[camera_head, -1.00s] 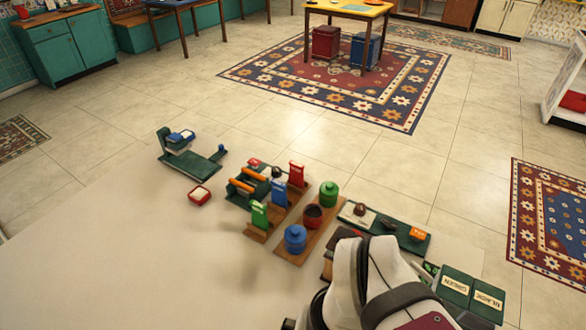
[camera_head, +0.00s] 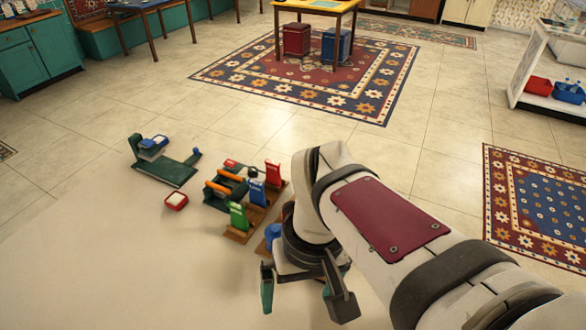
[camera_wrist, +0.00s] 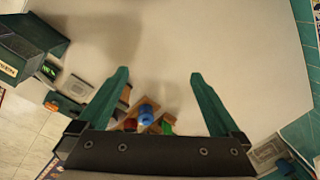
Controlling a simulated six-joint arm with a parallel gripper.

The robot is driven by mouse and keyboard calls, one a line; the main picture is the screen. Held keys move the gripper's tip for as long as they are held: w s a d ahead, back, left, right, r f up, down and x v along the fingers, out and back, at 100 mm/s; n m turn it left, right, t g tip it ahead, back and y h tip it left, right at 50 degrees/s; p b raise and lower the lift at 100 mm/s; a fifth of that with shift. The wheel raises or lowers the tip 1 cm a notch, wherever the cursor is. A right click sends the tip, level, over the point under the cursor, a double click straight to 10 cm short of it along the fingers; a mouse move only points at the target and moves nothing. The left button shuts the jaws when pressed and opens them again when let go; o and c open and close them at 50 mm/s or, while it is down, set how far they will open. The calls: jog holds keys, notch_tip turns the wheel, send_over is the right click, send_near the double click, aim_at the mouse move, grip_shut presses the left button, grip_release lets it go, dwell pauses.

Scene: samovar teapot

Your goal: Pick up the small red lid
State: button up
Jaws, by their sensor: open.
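My gripper (camera_head: 304,303) hangs over the white tabletop at the front, its two dark green fingers spread with nothing between them. In the wrist view my gripper (camera_wrist: 159,76) also shows open over bare tabletop. A small red piece (camera_head: 230,163) lies near the back of the green rack with orange bars; it may be the red lid, but it is too small to tell. A blue canister (camera_head: 272,236) is mostly hidden behind my arm; a blue canister also shows in the wrist view (camera_wrist: 147,110). The other canisters are hidden in the head view.
Upright green (camera_head: 238,216), blue (camera_head: 257,191) and red (camera_head: 273,173) pieces stand on wooden bases. A small red tray with white inside (camera_head: 176,201) lies left of them. A green scale-like stand (camera_head: 165,165) is at the back left. The tabletop's (camera_head: 110,260) front left is clear.

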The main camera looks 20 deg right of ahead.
jog(key=w+d+f+n+h, duration=0.1)
jog(key=w+d+f+n, duration=0.3)
jog(key=w+d+n, duration=0.6)
jog(key=w+d+f+n+h, duration=0.25)
jog(key=w+d+n, duration=0.4)
jog(key=w, duration=0.85)
jog(key=shift+y, duration=0.45)
jog(key=f, duration=0.5)
jog(key=d+f, duration=0.1)
jog(key=f, duration=0.5)
jog(key=d+f, duration=0.1)
jog(key=f, duration=0.5)
jog(key=shift+s, duration=0.25)
jog(key=c, duration=1.3)
